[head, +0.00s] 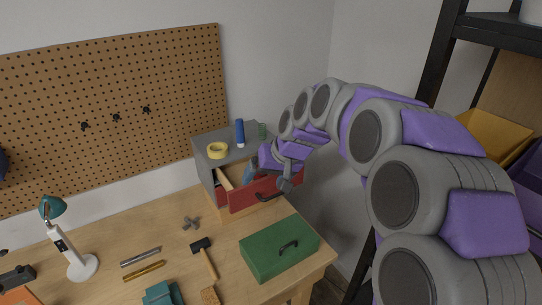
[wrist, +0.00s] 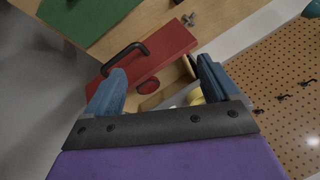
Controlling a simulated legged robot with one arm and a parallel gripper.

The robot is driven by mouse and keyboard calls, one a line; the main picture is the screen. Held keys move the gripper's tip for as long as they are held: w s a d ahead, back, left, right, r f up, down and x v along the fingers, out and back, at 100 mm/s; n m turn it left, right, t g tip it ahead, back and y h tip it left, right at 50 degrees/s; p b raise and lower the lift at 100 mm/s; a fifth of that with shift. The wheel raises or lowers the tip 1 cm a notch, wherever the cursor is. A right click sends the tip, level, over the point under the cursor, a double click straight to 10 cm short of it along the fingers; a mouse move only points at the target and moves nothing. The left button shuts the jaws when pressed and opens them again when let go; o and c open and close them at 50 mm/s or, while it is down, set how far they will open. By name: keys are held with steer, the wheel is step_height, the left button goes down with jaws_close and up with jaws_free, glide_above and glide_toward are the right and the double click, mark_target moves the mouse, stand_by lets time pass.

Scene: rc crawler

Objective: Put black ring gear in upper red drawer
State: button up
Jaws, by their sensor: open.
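The upper red drawer (head: 250,194) is pulled out of the grey cabinet (head: 203,172). Its red front and black handle also show in the wrist view (wrist: 165,52). My gripper (head: 286,184) is over the drawer's right part, with its blue fingers (wrist: 160,82) apart and nothing gripped between them. A small round piece with a dark rim and red middle (wrist: 148,85) shows between the fingers, just behind the drawer front. It may be the black ring gear; I cannot tell for certain, nor whether it rests on the drawer's floor. My arm hides part of the drawer in the head view.
A yellow tape roll (head: 217,150) and a blue cylinder (head: 239,133) stand on the cabinet. A green box (head: 270,258) with a handle is in front. A hammer (head: 205,258), a grey knob (head: 191,223) and a lamp (head: 82,267) are on the table. A black shelf (head: 440,70) stands right.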

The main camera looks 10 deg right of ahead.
steer(key=s+f+g+h, duration=0.1)
steer(key=s+f+g, duration=0.2)
steer(key=s, duration=1.5)
steer(key=s+d+f+g+h, duration=0.1)
steer(key=s+f, duration=0.4)
steer(key=s, duration=1.3)
steer(key=shift+s+g+h, duration=0.4)
steer(key=shift+g+h, duration=0.4)
steer(key=shift+g, duration=0.2)
steer(key=shift+d+f, duration=0.1)
steer(key=shift+f, duration=0.15)
steer(key=shift+f+b, duration=0.4)
steer(key=shift+b, duration=0.15)
steer(key=shift+c, duration=0.3)
